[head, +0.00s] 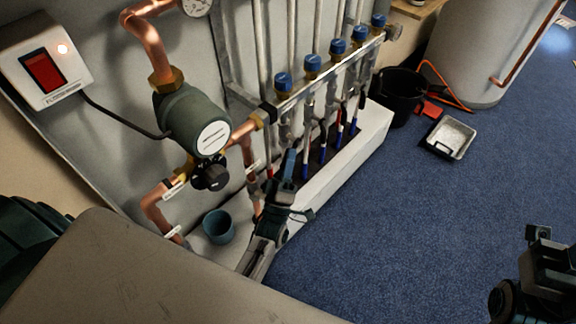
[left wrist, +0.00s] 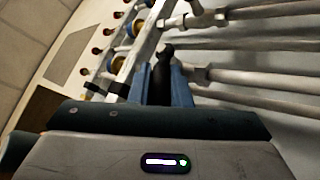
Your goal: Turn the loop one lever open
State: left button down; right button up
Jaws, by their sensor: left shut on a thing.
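In the head view the gripper mostly hides this lever. From the head view alone I cannot tell how far the lever is turned. Blue caps (head: 283,81) sit in a row along the bar (head: 300,93). My right gripper (head: 540,236) shows at the lower right edge, away from the manifold; its jaws are unclear.
A green pump (head: 190,118) with copper pipes stands left of the manifold. A blue cup (head: 219,227) sits on the ledge near my left arm. A black bucket (head: 400,97) and a grey tray (head: 449,138) stand at the back right.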

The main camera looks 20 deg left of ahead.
pick_arm(q)
jog(key=shift+f+n+y, duration=0.1)
jog(key=shift+n+y, duration=0.2)
jog(key=c, duration=1.3)
grip_release()
jog(key=shift+c, duration=0.2)
